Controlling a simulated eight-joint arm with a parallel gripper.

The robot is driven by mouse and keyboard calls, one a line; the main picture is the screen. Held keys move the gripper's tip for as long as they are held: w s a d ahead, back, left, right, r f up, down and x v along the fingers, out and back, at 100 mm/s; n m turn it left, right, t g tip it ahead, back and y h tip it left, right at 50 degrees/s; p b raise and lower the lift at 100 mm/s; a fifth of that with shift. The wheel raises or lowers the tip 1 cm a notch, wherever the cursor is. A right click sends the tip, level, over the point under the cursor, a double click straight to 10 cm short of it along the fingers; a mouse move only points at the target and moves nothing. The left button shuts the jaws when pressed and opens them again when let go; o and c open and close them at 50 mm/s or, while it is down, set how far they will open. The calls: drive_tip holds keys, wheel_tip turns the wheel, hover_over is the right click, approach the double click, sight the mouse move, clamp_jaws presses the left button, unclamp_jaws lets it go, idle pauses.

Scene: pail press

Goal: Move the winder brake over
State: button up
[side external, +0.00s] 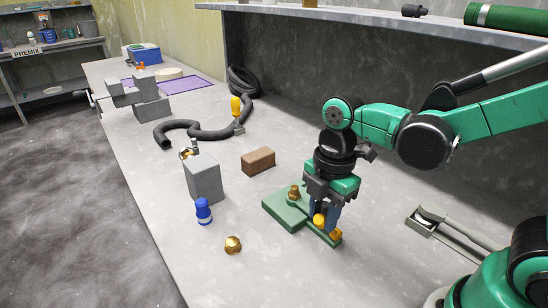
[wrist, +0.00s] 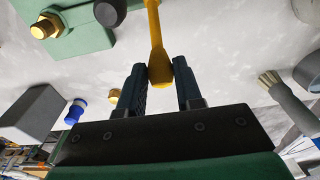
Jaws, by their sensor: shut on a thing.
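The winder brake appears to be the green plate (side external: 283,208) on the bench with brass bolts and a yellow lever; its green base also shows at the upper left of the wrist view (wrist: 85,38). My gripper (side external: 326,222) points down over the right part of this fixture. In the wrist view the rounded end of the yellow lever (wrist: 158,68) lies between the two dark fingers of my gripper (wrist: 161,88). The fingers are closed on it. In the side view a yellow knob (side external: 319,220) shows at the fingers, which hide part of the lever.
A grey block (side external: 204,182), a blue bottle (side external: 203,212) and a brass nut (side external: 233,245) stand left of the fixture. A brown brick (side external: 258,161) lies behind it, with a black hose (side external: 208,134) farther back.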

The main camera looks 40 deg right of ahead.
drive_tip(key=shift+d+r, duration=0.4)
drive_tip(key=shift+d, duration=0.35)
clamp_jaws()
drive_tip(key=shift+d+r, duration=0.2)
drive_tip(key=shift+d, duration=0.45)
drive_tip(key=shift+d+r, duration=0.2)
drive_tip(key=shift+d, duration=0.4)
drive_tip(key=shift+d, duration=1.3)
drive_tip(key=shift+d, duration=1.25)
